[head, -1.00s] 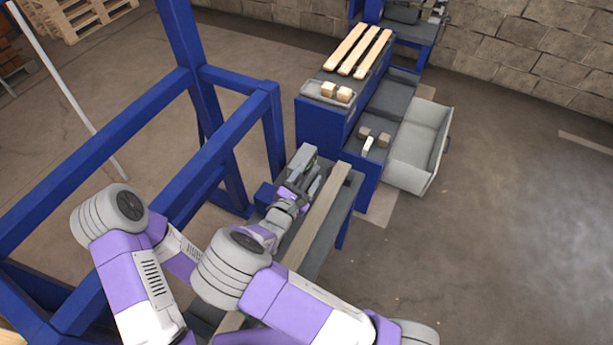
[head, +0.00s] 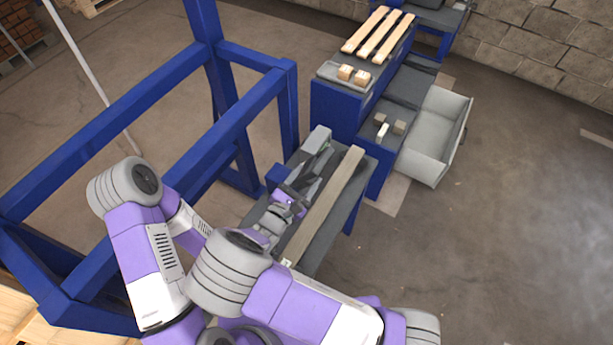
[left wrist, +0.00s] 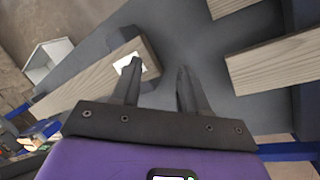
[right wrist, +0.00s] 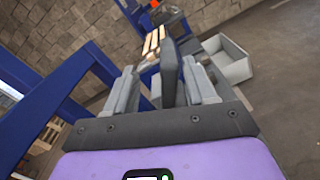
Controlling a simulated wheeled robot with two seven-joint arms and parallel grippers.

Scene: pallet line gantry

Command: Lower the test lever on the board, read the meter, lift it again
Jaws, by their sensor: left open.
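I cannot make out the test lever, its board or a meter face in any view. My right gripper (head: 312,163) is over the far part of the grey bench, left of a long plank (head: 325,205), by a grey block-like part (head: 318,137). In the right wrist view an upright dark plate (right wrist: 169,75) stands between the fingers; I cannot tell whether they touch it. My left gripper (left wrist: 158,85) is open and empty in the left wrist view, near a plank (left wrist: 95,75) with a white patch (left wrist: 130,64). In the head view my arms hide it.
A blue frame (head: 150,120) stands left of the bench. Beyond the bench, a blue cabinet (head: 335,112) carries wooden slats (head: 378,31) and small blocks (head: 353,75). A pale open bin (head: 432,140) stands to its right. The floor at right is clear.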

